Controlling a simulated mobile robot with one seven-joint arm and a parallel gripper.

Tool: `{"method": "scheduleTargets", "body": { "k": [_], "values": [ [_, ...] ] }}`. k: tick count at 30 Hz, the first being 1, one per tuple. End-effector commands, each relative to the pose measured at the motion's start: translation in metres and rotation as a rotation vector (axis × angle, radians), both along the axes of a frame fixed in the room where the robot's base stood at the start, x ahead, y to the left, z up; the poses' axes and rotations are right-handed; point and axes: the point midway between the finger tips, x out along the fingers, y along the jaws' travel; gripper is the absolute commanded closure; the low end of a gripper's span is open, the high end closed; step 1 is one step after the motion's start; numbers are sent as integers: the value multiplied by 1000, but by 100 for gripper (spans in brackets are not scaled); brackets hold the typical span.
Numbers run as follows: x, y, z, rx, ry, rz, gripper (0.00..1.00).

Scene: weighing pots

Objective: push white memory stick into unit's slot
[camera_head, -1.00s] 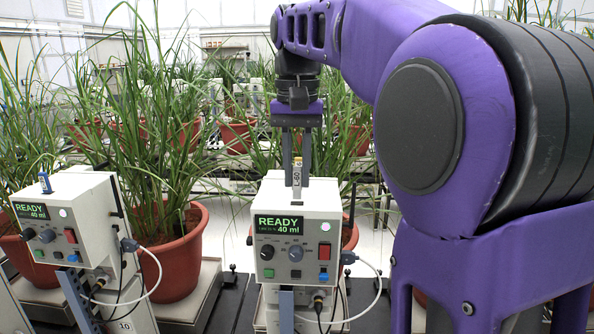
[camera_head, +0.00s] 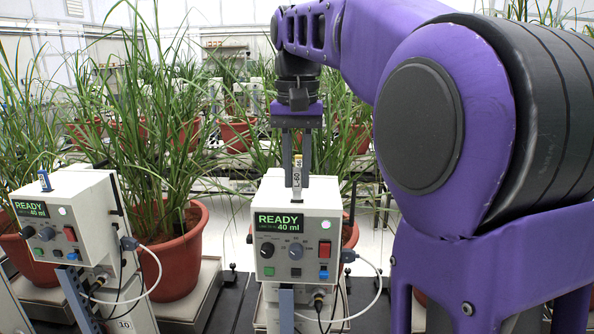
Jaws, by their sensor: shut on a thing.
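The white memory stick (camera_head: 297,180), with a dark label reading L-60 and a yellowish top, stands upright at the top of the middle control unit (camera_head: 306,213). Its lower end meets the unit's top; how deep it sits in the slot cannot be told. My gripper (camera_head: 297,160) points straight down above the unit, its grey fingers shut on the stick's upper part. The unit's screen (camera_head: 278,223) shows READY and 40 ml.
A second unit (camera_head: 65,215) with a blue stick (camera_head: 44,181) in its top stands at left. Potted plants with long leaves surround the units; one red pot (camera_head: 178,255) stands between them. White cables loop beside both units.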

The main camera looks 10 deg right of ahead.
Motion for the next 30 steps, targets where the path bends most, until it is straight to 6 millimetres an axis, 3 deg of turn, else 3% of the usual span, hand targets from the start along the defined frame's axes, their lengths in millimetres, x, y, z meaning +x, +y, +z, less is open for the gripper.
{"method": "scheduleTargets", "body": {
  "k": [30],
  "values": [
    [0,0,-17,0,1,0,100]
  ]
}}
